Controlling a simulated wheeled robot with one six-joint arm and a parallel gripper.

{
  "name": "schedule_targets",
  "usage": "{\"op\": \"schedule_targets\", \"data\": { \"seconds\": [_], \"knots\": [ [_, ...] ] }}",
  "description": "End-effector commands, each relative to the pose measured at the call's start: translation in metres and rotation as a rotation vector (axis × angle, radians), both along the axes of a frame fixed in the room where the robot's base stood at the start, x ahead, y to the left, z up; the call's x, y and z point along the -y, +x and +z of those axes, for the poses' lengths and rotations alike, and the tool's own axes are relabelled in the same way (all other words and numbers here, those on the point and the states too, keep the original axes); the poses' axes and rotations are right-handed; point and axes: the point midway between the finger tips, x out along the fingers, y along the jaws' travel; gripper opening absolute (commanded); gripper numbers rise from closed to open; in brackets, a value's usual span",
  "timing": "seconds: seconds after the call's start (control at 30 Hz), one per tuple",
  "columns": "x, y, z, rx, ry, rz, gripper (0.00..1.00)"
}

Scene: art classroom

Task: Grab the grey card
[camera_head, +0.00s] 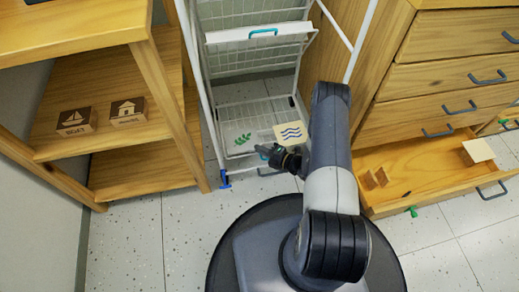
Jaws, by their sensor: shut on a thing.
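The grey card (241,139) bears a green leaf print and is at the low front part of the white wire rack (213,112). My gripper (262,151) reaches in from the right and is shut on the card's near right edge. The fingertips are small and dark here, so the exact grip is hard to make out. I cannot tell whether the card still touches the rack.
A cream card with blue waves (290,133) is just behind my gripper. Wooden shelves (115,170) with two printed blocks (76,121) stand left. At right, an open drawer (430,168) juts from the wooden cabinet (440,76). Floor shows at lower left and lower right.

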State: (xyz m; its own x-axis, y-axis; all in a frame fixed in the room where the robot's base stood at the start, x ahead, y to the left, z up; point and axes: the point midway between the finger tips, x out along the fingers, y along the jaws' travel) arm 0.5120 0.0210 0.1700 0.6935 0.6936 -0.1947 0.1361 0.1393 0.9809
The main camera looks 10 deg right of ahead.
Motion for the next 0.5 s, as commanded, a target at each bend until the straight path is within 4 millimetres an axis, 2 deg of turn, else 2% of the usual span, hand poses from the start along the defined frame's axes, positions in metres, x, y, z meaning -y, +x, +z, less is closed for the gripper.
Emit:
{"op": "schedule_targets", "data": {
  "seconds": [0.2,0.5],
  "knots": [
    [0.000,-0.001,0.022,-0.008,-0.004,-0.002,0.00],
    [0.001,-0.003,0.023,-0.007,-0.003,-0.002,0.00]
  ]
}}
